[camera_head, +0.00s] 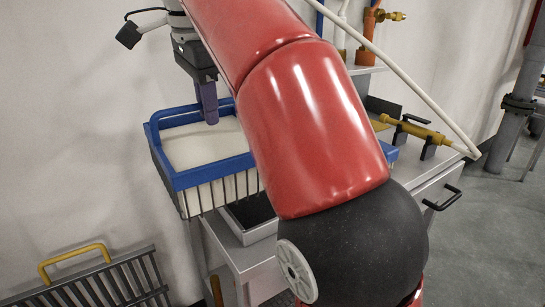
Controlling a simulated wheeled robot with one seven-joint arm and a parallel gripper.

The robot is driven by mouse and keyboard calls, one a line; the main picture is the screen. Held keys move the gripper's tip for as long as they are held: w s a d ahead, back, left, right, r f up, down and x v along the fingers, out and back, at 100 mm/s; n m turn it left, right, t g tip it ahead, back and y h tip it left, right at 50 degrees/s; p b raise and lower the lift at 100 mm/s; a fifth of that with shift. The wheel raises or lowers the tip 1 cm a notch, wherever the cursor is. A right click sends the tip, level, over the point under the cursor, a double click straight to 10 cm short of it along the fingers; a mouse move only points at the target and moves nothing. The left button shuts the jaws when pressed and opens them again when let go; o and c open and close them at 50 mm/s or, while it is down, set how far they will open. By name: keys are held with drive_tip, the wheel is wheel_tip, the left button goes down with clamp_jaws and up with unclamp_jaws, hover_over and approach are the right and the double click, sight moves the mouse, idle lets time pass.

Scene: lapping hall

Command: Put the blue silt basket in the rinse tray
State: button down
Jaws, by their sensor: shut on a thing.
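The blue silt basket (214,175) is a blue-rimmed box with a pale inside and thin dark bars down its sides. It hangs left of my arm, and its right end is hidden behind the arm. My gripper (208,118) comes down over the basket's far rim with dark purple fingers and is shut on the basket, though the exact contact is hard to see. A shallow tray with a light rim (240,234) and dark inside, likely the rinse tray, is on the grey bench below and right of the basket. My arm hides much of it.
A dark slatted grate with a yellow handle (75,257) is at the lower left. A yellow tool (413,128) rests in dark holders on the bench's right side. A white hose (425,97) slants across there. The wall is close behind; open floor is at right.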

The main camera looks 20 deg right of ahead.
drive_tip(key=w+d+f+b, duration=0.1)
drive_tip(key=w+d+f, duration=0.2)
drive_tip(key=d, duration=0.3)
drive_tip(key=w+d+f+b, duration=0.1)
drive_tip(key=w+d+f, duration=0.2)
drive_tip(key=d, duration=0.3)
drive_tip(key=shift+d+f, duration=0.2)
drive_tip(key=shift+f, duration=0.7)
drive_tip(key=shift+w, duration=0.1)
drive_tip(key=c, duration=1.5)
unclamp_jaws()
drive_tip(key=shift+f, duration=0.1)
